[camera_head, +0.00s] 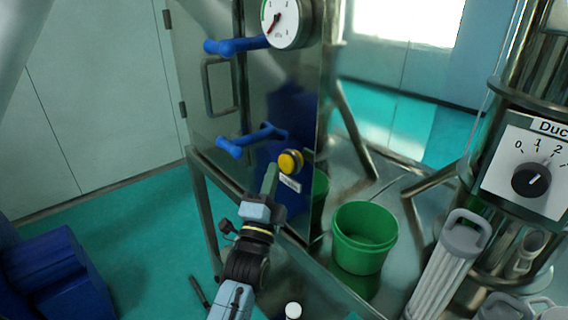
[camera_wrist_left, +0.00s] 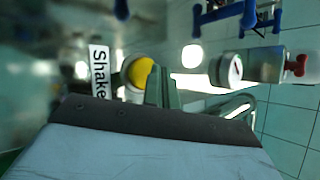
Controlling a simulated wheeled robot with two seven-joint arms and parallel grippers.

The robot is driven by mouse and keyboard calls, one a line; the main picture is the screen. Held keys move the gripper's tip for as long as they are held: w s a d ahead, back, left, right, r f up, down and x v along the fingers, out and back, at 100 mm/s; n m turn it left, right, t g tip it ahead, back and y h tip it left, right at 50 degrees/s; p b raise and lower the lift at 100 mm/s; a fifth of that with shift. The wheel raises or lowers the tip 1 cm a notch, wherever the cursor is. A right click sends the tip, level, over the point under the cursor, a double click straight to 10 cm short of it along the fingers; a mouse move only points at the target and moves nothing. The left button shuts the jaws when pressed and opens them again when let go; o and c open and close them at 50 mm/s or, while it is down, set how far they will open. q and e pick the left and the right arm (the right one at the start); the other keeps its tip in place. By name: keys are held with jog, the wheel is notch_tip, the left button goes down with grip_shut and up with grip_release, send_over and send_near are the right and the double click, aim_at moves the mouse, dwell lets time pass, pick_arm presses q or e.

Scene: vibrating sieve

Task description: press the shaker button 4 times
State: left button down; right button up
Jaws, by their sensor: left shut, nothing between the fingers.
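The yellow round shaker button (camera_head: 290,161) sits on the front of a steel cabinet, above a small white label (camera_head: 290,183). In the left wrist view the button (camera_wrist_left: 141,73) is beside the label reading "Shake" (camera_wrist_left: 99,72). My left gripper (camera_head: 271,174) is shut and empty, its greenish fingers pointing up just left of the button. In the left wrist view the fingertips (camera_wrist_left: 155,80) overlap the button's right edge. I cannot tell whether they touch it. My right gripper is not in view.
Blue handles (camera_head: 240,45) and a pressure gauge (camera_head: 285,20) stick out from the cabinet above the button. A green bucket (camera_head: 364,237) stands on the steel table to the right. A dial panel (camera_head: 530,178) is at the far right.

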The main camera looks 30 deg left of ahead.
pick_arm(q)
jog(key=shift+s+a+p, duration=0.3)
jog(key=shift+s+p, duration=0.05)
jog(key=shift+s, duration=0.4)
jog(key=shift+s+a+p, duration=0.35)
jog(key=shift+s, duration=0.45)
jog(key=shift+s+a+p, duration=0.3)
jog(key=shift+s+p, duration=0.05)
jog(key=shift+s, duration=0.4)
